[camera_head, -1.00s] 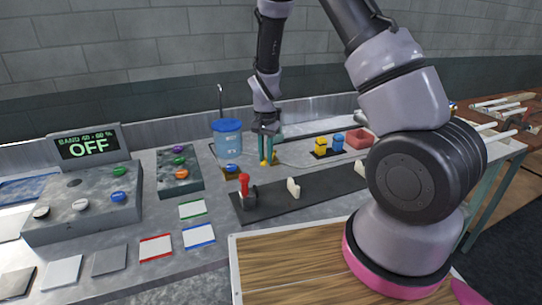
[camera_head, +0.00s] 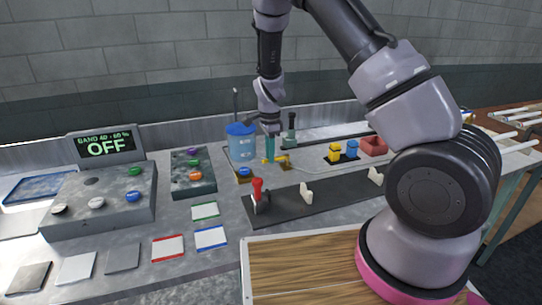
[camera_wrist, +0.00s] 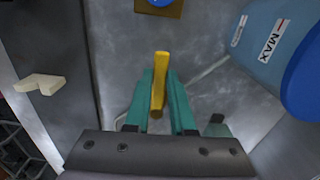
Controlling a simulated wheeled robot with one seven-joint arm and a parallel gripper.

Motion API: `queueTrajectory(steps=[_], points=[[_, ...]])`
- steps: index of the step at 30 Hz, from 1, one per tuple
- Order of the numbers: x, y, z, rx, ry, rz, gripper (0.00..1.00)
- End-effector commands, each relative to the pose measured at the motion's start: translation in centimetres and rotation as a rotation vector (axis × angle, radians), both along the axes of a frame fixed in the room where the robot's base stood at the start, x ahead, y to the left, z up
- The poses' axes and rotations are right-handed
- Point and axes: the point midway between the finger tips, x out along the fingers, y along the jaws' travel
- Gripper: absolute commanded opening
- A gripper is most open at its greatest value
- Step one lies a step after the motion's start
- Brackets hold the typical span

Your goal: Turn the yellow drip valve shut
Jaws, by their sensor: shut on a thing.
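The yellow drip valve (camera_head: 282,159) stands on the grey bench, just right of the blue jar. Its yellow handle (camera_wrist: 159,72) shows in the wrist view, running lengthwise between my teal fingers. My gripper (camera_head: 269,158) points down at the valve from above. In the wrist view my gripper (camera_wrist: 160,98) is shut on the handle, with a finger against each side. The valve's body under the handle is mostly hidden there. The head view is too small to tell the handle's exact angle.
The blue jar (camera_head: 240,146) stands close left of my gripper. A blue knob (camera_head: 243,172) on a brown plate is in front of it. A red lever (camera_head: 257,189) stands on a dark strip nearer me. Yellow and blue blocks (camera_head: 343,151) and a red tray (camera_head: 374,146) are to the right.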

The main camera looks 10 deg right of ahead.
Motion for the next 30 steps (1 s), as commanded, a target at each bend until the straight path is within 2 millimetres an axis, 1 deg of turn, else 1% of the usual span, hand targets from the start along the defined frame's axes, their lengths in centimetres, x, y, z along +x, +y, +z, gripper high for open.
queueTrajectory(steps=[5, 17, 18, 19, 20, 30], points=[[0.31, 0.03, 0.09, 0.001, -0.003, -0.026, 0.0], [0.33, 0.02, 0.09, 0.0, -0.003, -0.03, 0.0], [0.33, 0.02, 0.1, 0.0, -0.003, -0.029, 0.38], [0.33, 0.02, 0.09, 0.0, -0.003, -0.029, 0.49], [0.32, 0.02, 0.09, 0.0, -0.003, -0.029, 0.53], [0.25, 0.05, 0.29, 0.0, -0.001, -0.029, 0.53]])
